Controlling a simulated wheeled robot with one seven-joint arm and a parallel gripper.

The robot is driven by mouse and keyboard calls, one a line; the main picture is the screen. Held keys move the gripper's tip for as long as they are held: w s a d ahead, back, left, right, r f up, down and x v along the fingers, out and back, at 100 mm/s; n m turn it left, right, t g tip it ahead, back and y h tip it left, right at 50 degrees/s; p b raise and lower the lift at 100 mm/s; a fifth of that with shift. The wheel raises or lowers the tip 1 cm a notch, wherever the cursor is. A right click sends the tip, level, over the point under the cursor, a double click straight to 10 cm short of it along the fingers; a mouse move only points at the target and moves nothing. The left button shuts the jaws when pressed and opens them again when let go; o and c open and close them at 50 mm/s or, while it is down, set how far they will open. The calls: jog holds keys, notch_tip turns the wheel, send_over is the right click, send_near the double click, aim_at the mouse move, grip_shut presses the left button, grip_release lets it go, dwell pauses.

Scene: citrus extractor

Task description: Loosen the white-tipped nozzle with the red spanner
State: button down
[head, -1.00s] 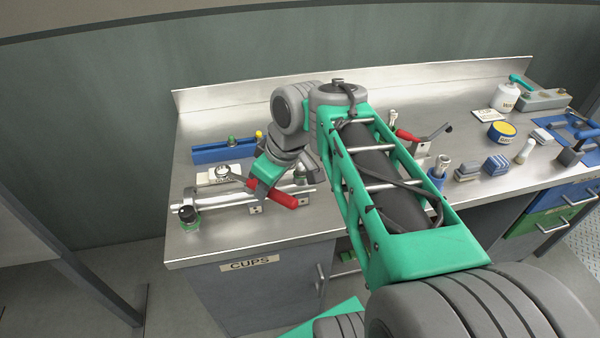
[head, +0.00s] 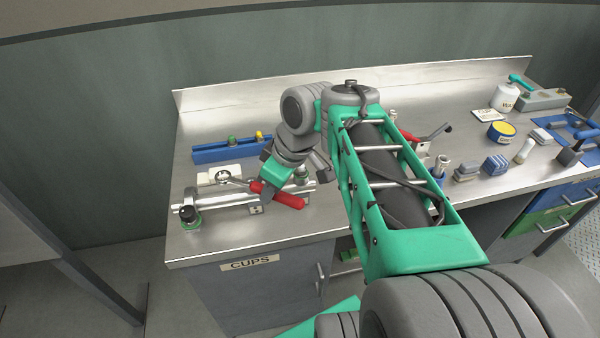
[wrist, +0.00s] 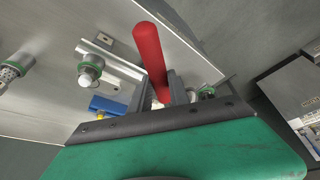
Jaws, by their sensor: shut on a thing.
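The red spanner (head: 284,197) has a red handle and a grey shaft reaching left over the silver pipe rail. My gripper (head: 262,188) is shut on it near the inner end of the handle. The red handle (wrist: 149,48) also sticks out between my fingers in the wrist view. The spanner's grey head (head: 223,178) is over or near a white plate behind the rail; whether it touches a nozzle I cannot tell.
A blue rack (head: 215,153) with green and yellow knobs lies behind the rail. Another red-handled tool (head: 411,137) is right of my arm. Blue blocks, a bottle and a yellow-lidded tin (head: 501,132) stand further right. The bench front left of centre is clear.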

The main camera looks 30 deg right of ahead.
aim_at(285, 194)
jog(key=shift+s+d+n+g+y+p, duration=0.25)
jog(key=shift+s+d+n, duration=0.3)
jog(key=shift+s+n, duration=0.25)
jog(key=shift+s+d+n+g+y+p, duration=0.15)
jog(key=shift+s+d+n+y+p, duration=0.1)
jog(key=shift+s+d+n, duration=0.5)
dwell(0.8)
